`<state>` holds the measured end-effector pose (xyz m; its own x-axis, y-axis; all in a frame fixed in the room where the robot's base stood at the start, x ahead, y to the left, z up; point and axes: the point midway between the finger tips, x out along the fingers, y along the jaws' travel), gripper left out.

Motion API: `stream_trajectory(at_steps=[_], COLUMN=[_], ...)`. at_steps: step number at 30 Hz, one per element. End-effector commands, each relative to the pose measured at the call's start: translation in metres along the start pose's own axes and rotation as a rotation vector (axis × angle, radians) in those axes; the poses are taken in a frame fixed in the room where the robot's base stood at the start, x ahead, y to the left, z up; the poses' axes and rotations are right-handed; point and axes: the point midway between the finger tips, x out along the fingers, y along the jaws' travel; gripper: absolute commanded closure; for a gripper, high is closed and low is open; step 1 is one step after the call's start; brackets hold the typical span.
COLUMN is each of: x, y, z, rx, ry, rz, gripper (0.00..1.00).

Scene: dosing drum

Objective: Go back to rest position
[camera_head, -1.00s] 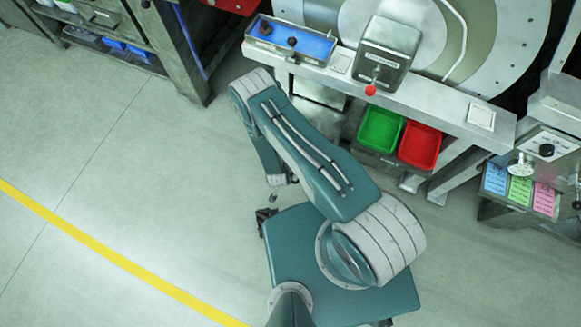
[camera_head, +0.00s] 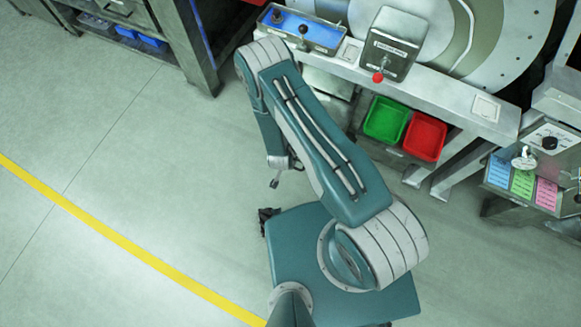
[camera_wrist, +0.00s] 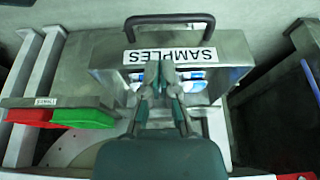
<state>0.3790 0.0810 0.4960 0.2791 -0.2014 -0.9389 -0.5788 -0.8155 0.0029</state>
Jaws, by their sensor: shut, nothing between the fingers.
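My gripper (camera_wrist: 160,78) is in the middle of the wrist view, its two fingers together with nothing between them. In that view it appears in front of a metal box labelled SAMPLES (camera_wrist: 170,56); I cannot tell the distance between them. In the head view my arm is folded over my base, with its forearm hanging down on the left. The gripper there is mostly hidden behind the arm, with only a small dark tip (camera_head: 274,183) showing.
A metal bench (camera_head: 440,100) with a red-knobbed lever box (camera_head: 391,45) and a blue lever panel (camera_head: 322,36) stands ahead. Green (camera_head: 386,119) and red (camera_head: 424,137) bins sit beneath it. A rack (camera_head: 185,40) stands upper left. Floor at left is clear, crossed by a yellow line (camera_head: 120,240).

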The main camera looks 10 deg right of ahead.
Motion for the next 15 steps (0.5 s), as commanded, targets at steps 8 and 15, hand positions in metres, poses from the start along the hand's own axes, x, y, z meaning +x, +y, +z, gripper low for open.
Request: stream_trajectory(at_steps=[8, 15], x=[-0.014, -0.020], y=[0.000, -0.006], z=[-0.011, -0.016], rx=[0.001, 0.001], ry=[-0.001, -0.002], rz=[-0.001, -0.011], gripper=[1.00, 1.00])
